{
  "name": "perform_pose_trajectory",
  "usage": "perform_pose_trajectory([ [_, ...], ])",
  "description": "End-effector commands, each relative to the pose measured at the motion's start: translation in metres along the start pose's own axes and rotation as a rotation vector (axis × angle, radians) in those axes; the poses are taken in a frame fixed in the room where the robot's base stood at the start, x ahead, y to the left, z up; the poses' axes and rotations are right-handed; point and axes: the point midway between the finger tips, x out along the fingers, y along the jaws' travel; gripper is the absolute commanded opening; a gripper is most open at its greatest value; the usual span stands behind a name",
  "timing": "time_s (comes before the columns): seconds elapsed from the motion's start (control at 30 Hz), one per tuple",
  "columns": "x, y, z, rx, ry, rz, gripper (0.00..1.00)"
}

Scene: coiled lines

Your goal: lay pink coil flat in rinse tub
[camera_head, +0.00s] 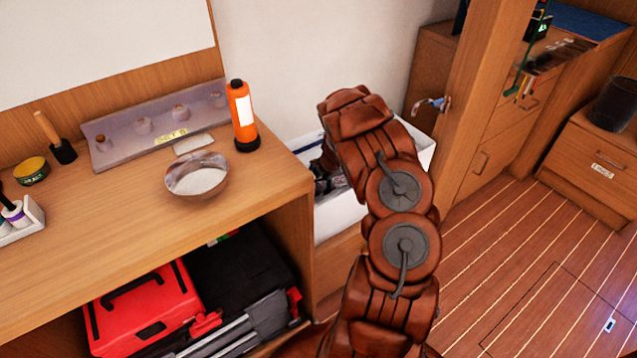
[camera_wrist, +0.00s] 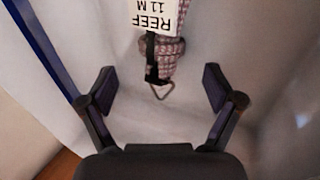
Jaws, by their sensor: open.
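A pinkish speckled coil (camera_wrist: 176,48) with a white tag reading "REEF 11 M" (camera_wrist: 152,16), a black strap and a metal ring shows in the wrist view, against pale tub surfaces. Only its near end shows; I cannot tell whether it hangs or lies flat. My gripper (camera_wrist: 160,88) is open, with its fingers apart on either side of the coil's ring end and not visibly touching it. In the head view the white tub (camera_head: 334,222) stands right of the bench. My gripper (camera_head: 325,178) is at the tub, mostly hidden behind my arm.
A red toolbox (camera_head: 140,310) sits below. A wooden door post (camera_head: 477,100) stands right of the tub. Floor at right is clear.

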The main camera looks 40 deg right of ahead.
Motion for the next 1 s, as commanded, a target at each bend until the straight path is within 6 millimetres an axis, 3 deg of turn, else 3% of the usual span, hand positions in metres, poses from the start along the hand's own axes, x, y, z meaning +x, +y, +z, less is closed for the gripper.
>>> perform_pose_trajectory([
  [0.6,-0.070,0.000,0.000,0.000,-0.001,0.000,0.91],
  [1.0,-0.081,0.000,0.000,0.001,-0.001,0.001,0.91],
])
